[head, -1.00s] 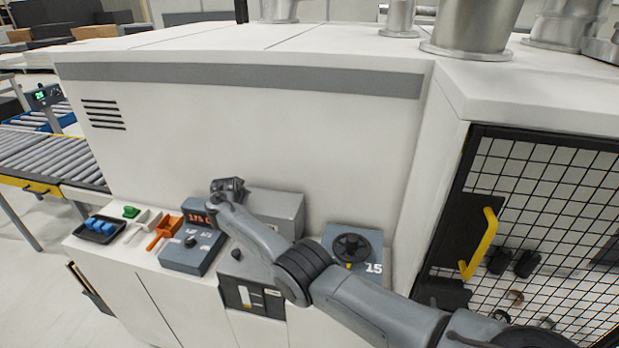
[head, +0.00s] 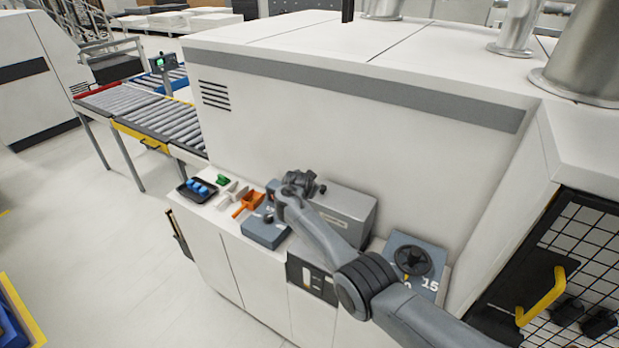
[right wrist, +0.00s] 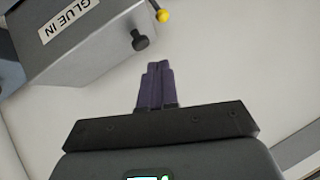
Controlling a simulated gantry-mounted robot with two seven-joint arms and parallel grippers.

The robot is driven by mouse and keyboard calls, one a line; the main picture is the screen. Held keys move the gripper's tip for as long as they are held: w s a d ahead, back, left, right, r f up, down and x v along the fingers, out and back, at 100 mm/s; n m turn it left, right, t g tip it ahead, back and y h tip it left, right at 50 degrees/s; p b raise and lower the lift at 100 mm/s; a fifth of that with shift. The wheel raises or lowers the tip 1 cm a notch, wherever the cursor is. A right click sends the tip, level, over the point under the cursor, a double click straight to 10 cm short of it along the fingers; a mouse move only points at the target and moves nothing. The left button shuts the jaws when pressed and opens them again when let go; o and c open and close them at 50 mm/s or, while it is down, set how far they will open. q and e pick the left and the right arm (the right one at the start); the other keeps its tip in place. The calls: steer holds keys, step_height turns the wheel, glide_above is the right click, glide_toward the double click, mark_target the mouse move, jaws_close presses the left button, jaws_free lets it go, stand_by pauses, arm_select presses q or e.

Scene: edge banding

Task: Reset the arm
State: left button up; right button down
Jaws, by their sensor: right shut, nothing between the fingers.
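My right arm comes in from the lower right of the head view. Its gripper (head: 298,183) is above the control shelf, between the blue-grey control box (head: 267,230) and the grey metal box (head: 345,213). In the right wrist view the two dark fingers (right wrist: 157,85) are together with nothing between them. Past them is a pale surface, and the grey box marked "GLUE IN" (right wrist: 70,35) with a black knob (right wrist: 140,41) is at the upper left. The fingertips appear apart from these. My left gripper is not in view.
On the shelf stand a black tray with blue pieces (head: 184,193), a green piece (head: 223,179), an orange scoop (head: 248,204) and a handwheel box (head: 436,279). A mesh door with a yellow handle (head: 543,297) is at right. A roller conveyor (head: 165,120) and open floor lie left.

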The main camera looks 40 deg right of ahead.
steer(key=shift+a+r, duration=0.2)
steer(key=shift+a, duration=0.05)
steer(key=s+a+f+n+y, duration=0.5)
steer(key=s+a+f+n, duration=0.5)
steer(key=s+a+f, duration=0.7)
steer(key=s+a+r+n+g+y, duration=0.1)
steer(key=s+a+r+n, duration=0.1)
steer(key=s, duration=0.8)
steer(key=s+a+r+n+y, duration=0.1)
steer(key=s+a+r+n, duration=0.1)
steer(key=s+a+n, duration=0.2)
steer(key=s+a+r+n+g+y, duration=0.1)
steer(key=s+a, duration=0.7)
steer(key=s, duration=0.8)
steer(key=shift+a+r+n+g+y, duration=0.25)
steer(key=shift+r+n+g+y, duration=0.05)
steer(key=shift+r+n, duration=0.6)
steer(key=c, duration=1.8)
jaws_free()
steer(key=shift+f, duration=0.1)
steer(key=shift+c, duration=0.2)
